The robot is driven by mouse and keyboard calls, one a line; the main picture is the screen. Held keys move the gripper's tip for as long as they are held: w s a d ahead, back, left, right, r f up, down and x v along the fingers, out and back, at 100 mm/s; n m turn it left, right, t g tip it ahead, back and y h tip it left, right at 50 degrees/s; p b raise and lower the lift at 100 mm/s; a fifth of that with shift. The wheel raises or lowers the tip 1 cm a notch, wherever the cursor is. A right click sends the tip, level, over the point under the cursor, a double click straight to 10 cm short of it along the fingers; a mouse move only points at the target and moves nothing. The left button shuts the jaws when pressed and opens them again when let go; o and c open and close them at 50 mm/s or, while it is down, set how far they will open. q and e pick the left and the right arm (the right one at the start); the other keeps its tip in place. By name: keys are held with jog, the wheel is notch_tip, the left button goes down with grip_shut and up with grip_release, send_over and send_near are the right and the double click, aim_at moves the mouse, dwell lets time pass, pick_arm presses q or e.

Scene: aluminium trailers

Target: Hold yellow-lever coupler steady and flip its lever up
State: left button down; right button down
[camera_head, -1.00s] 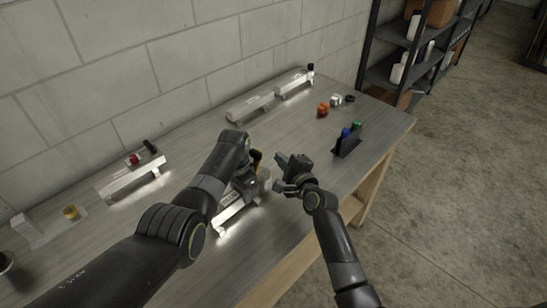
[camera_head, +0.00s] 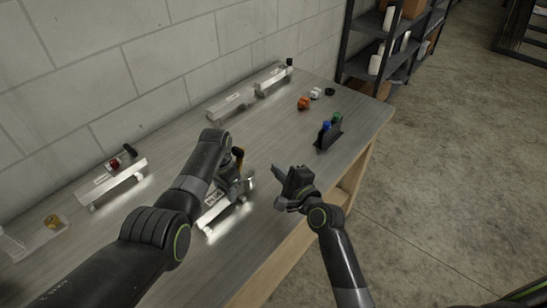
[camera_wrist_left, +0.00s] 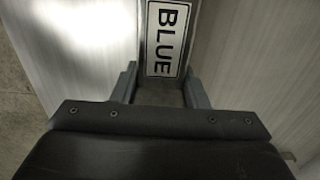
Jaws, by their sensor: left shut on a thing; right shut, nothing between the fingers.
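The yellow-lever coupler (camera_head: 247,187) is on the end of a silver trailer tongue (camera_head: 215,216) on the bench, partly hidden by my left arm. My left gripper (camera_head: 229,188) is shut on the tongue at the coupler. In the left wrist view, a plate reading "BLUE" (camera_wrist_left: 167,40) lies on the metal between and ahead of the gripper fingers (camera_wrist_left: 160,88). My right gripper (camera_head: 279,187) is shut and empty, to the right of the coupler and apart from it.
A red-lever trailer piece (camera_head: 118,180) stands at left, with two more (camera_head: 230,105) (camera_head: 272,80) along the wall. A dark holder (camera_head: 328,137) with blue and green items stands near the right edge. An orange piece (camera_head: 303,103) lies behind it. Bare bench separates these.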

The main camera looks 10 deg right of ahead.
pick_arm(q)
jog(key=c, duration=0.8)
grip_release()
jog(key=shift+o, duration=0.2)
jog(key=shift+r, duration=0.15)
